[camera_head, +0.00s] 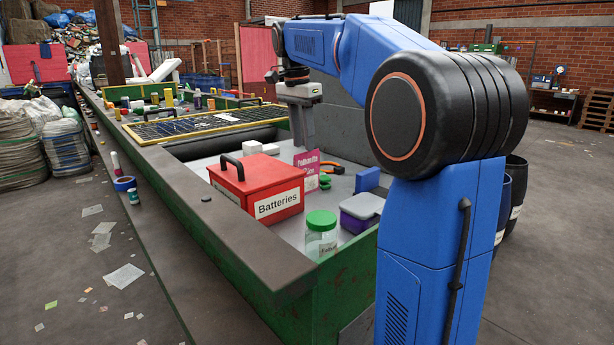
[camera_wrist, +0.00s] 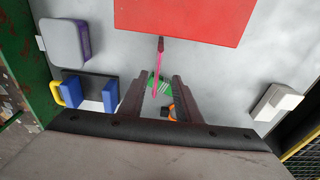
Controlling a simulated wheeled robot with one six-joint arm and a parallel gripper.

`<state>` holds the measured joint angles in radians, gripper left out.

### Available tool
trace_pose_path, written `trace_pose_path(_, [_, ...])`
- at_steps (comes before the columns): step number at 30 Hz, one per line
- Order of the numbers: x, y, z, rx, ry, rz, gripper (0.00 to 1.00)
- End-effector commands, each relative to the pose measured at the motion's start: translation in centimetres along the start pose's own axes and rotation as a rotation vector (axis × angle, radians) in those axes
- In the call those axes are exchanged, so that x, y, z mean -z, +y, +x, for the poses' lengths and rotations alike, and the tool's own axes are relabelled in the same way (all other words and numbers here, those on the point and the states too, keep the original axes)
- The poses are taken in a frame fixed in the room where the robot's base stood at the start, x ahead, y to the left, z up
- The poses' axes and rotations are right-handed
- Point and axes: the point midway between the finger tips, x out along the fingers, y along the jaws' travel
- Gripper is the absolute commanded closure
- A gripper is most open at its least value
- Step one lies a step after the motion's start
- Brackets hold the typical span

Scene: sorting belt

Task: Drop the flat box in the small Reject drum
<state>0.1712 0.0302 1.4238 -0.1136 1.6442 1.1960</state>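A thin, flat pink box with white lettering (camera_head: 307,168) stands upright on the grey sorting surface, just behind the red box. In the wrist view, the pink box (camera_wrist: 158,65) shows nearly edge-on, as a narrow strip. My gripper (camera_head: 303,143) points down above and behind it in the head view. In the wrist view, my gripper's fingers (camera_wrist: 162,82) are spread apart, with nothing visibly clamped between them. The strip's lower end and a green item lie in line with the gap. Dark blue drums (camera_head: 516,186) stand right of my arm, partly hidden; their labels are unreadable.
A red Batteries box (camera_head: 258,190) with a black handle stands close to the pink box. A green-lidded jar (camera_head: 321,234), a grey-lidded purple tub (camera_head: 359,212), a blue-handled item (camera_head: 368,179) and white blocks (camera_wrist: 276,102) are nearby. The green-sided belt rim (camera_head: 215,205) surrounds them.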

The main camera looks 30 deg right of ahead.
Motion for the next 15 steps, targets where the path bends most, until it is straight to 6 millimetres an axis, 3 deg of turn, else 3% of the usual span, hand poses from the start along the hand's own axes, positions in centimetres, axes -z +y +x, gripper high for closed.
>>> trace_pose_path(9, [0.0, 0.1, 5.6, -0.001, -0.001, 0.0, 0.7])
trace_pose_path(15, [0.0, 0.1, 7.8, -0.001, -0.001, 0.001, 0.7])
